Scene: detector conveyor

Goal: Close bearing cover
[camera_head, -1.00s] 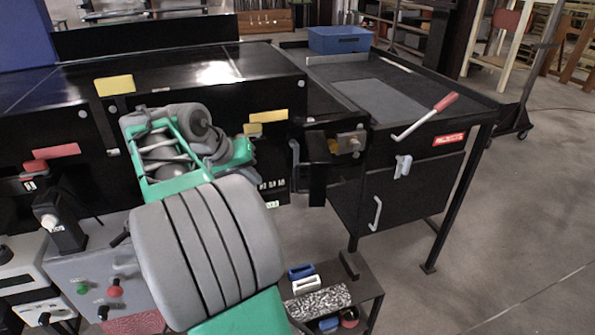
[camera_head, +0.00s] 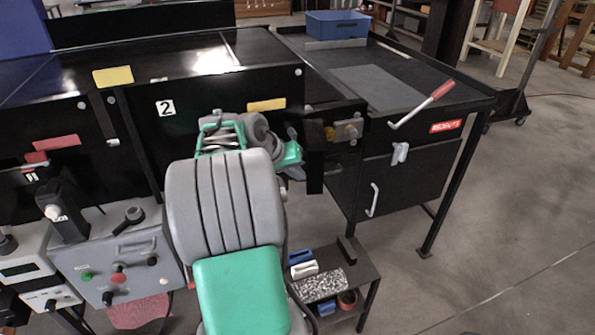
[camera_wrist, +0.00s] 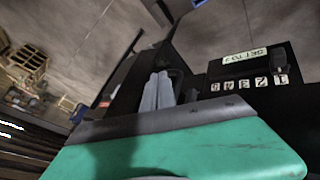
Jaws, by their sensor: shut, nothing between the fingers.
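The bearing housing shows in the head view as a small metal block (camera_head: 355,128) with a brassy yellow part beside it, at the right end of the black conveyor. A black plate that looks like the bearing cover (camera_head: 315,160) stands out just left of the housing, swung away from it. My gripper shows in the wrist view as two grey fingers (camera_wrist: 159,80) pressed together with nothing between them. In the head view my green and grey wrist is just left of the black plate and mostly hides the gripper. I cannot tell whether the fingers touch the plate.
A black table (camera_head: 440,92) with a blue bin (camera_head: 336,24) and a red-handled lever (camera_head: 425,104) stands to the right. A low shelf (camera_head: 360,272) with small blocks is below. A grey control box (camera_head: 130,262) is at the lower left. Open floor lies at right.

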